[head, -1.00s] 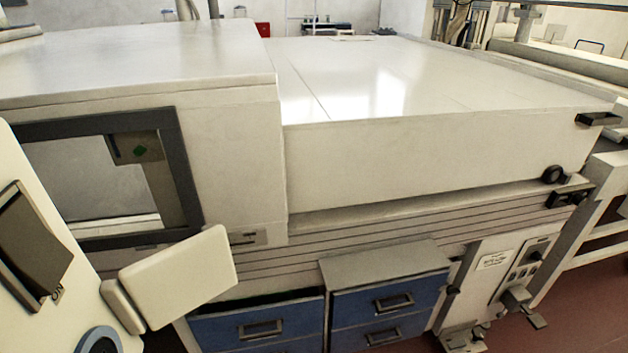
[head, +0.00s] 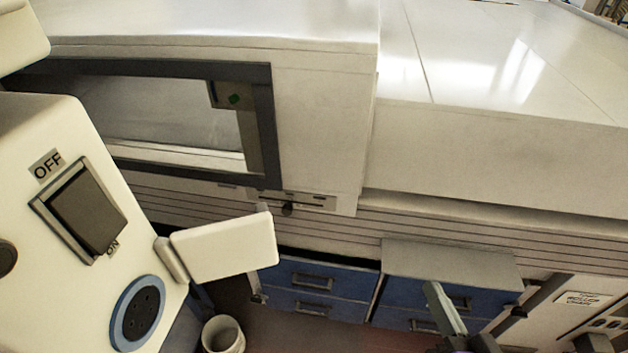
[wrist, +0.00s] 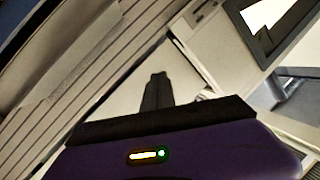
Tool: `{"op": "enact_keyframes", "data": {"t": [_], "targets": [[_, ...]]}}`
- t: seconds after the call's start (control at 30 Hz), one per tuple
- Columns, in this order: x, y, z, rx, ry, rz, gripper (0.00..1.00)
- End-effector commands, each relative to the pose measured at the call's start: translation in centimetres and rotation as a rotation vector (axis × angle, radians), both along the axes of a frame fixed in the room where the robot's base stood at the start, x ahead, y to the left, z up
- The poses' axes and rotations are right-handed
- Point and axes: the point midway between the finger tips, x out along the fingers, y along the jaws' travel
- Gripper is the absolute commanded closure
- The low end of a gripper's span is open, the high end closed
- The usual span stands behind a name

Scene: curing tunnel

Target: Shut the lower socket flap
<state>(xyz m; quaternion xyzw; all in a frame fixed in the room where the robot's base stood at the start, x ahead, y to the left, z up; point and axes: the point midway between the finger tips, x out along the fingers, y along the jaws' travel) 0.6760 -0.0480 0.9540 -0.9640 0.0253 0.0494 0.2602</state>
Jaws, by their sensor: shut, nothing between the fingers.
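The lower socket flap (head: 222,247) is a cream plate standing open, swung out to the right of the cream control panel (head: 60,290) in the head view. Its hinge block (head: 171,261) is on the panel's right edge. The round blue-rimmed socket (head: 138,308) beside it is uncovered. My gripper (head: 433,290) is low right of centre in the head view, clear of the flap and to its right. The wrist view shows its dark fingers (wrist: 158,77) together and empty. I cannot tell whether the flap shows in the wrist view.
A dark rocker switch (head: 88,212) sits above the socket, between OFF and ON labels. Another cream plate (head: 20,38) juts in at the top left. Behind are the large white machine (head: 490,150) and blue drawers (head: 312,280). A pale bin (head: 223,336) stands below the flap.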

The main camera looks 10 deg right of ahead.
Motion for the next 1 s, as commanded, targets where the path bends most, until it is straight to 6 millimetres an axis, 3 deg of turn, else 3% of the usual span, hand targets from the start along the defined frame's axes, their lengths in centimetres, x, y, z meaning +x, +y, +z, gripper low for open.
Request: {"op": "enact_keyframes", "data": {"t": [0.03, 0.1, 0.3, 0.5, 0.63, 0.73, 0.83, 1.0], "targets": [[2.1, -0.1, 1.5, 0.064, -0.013, 0.013, 1.0], [4.5, 0.1, 2.7, 0.159, -0.013, 0.041, 1.0], [10.6, 2.0, 7.3, 0.443, 0.008, 0.187, 1.0], [14.3, 5.9, 14.2, 0.717, 0.081, 0.447, 1.0], [14.0, 9.1, 19.6, 0.859, 0.183, 0.689, 1.0], [12.0, 11.3, 22.8, 0.926, 0.302, 0.883, 1.0], [9.3, 12.7, 24.3, 0.951, 0.426, 1.034, 1.0], [5.9, 13.5, 24.8, 0.945, 0.578, 1.173, 1.0]]}}
